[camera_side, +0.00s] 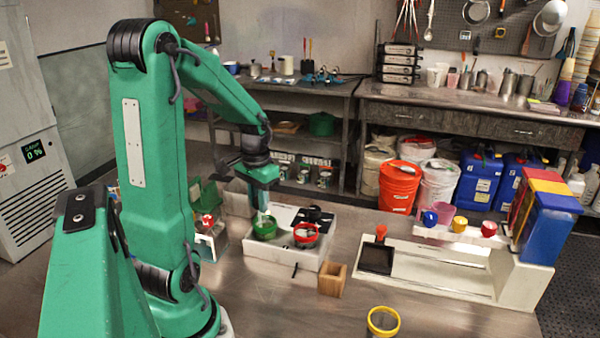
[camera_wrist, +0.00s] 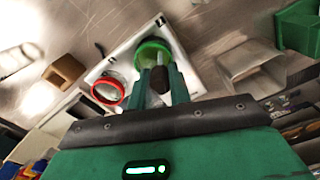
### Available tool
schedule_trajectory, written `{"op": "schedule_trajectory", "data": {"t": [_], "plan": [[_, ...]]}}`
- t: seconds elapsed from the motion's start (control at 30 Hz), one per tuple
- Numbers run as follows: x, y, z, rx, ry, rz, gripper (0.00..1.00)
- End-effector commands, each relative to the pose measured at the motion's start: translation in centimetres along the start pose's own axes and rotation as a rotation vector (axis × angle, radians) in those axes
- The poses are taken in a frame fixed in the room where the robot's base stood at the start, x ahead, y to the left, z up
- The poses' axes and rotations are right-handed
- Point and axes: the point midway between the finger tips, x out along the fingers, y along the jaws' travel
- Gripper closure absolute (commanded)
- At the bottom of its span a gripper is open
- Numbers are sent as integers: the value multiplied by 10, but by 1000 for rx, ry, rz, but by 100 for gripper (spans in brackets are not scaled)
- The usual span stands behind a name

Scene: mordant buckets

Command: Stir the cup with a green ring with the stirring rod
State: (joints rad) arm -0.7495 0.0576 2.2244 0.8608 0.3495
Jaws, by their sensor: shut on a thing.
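The cup with a green ring (camera_side: 264,230) stands on a white tray. In the wrist view its green ring (camera_wrist: 150,46) lies just beyond my fingertips. My gripper (camera_side: 262,206) points down right above this cup. In the wrist view my gripper (camera_wrist: 160,76) is shut on the stirring rod, whose dark handle (camera_wrist: 160,82) shows between the fingers. The rod's lower part reaches toward the cup's opening; I cannot tell how deep its tip is.
A red-ringed cup (camera_side: 305,234) stands beside it on the white tray (camera_side: 281,254). A wooden box (camera_side: 332,280) and a yellow-ringed cup (camera_side: 383,320) stand nearer the front. A white rack (camera_side: 437,268) is at the right. The table's front middle has bare room.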

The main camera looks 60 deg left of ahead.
Motion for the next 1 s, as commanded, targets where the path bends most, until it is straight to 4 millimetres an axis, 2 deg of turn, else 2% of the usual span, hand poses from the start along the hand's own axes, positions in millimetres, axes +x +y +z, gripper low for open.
{"op": "schedule_trajectory", "data": {"t": [0.4, 1.0], "plan": [[0, 10, 8, 0, 0, 0, 100], [0, 22, 3, 0, 0, 0, 100]]}}
